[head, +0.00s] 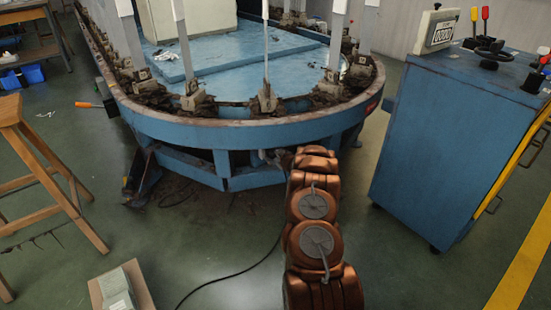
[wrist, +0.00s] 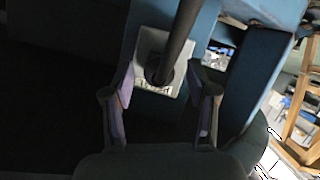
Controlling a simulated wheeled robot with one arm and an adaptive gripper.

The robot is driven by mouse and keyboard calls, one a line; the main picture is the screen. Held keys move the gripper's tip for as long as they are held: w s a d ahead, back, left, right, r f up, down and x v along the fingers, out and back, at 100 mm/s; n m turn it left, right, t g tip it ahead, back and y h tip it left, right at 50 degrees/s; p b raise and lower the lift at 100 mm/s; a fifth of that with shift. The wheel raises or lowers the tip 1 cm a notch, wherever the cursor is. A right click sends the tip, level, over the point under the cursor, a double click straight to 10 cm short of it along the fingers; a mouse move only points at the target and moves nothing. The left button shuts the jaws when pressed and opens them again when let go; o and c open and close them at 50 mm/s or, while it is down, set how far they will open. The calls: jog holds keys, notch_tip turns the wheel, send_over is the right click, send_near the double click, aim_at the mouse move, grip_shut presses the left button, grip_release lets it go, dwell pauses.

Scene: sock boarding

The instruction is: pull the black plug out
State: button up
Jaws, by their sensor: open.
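In the wrist view a black plug (wrist: 163,72) sits in a pale square socket plate (wrist: 149,44) on a blue post. Its thick dark cable (wrist: 183,22) runs up out of the picture. My gripper (wrist: 161,82) is open, with one finger on each side of the plug and visible gaps between. No contact with the plug shows. In the head view my copper-coloured arm reaches under the rim of the blue machine (head: 250,128). The plug and socket cannot be made out there, and my gripper is mostly hidden behind my arm.
A black cable (head: 228,275) lies on the green floor beside my arm. A blue cabinet (head: 440,150) stands at right, a wooden stool (head: 40,160) at left. A grey box (head: 118,288) lies at the lower left. An orange-handled tool (head: 88,105) sticks out from the machine's left side.

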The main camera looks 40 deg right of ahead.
jog(key=shift+c, duration=0.2)
grip_shut()
dwell(0.4)
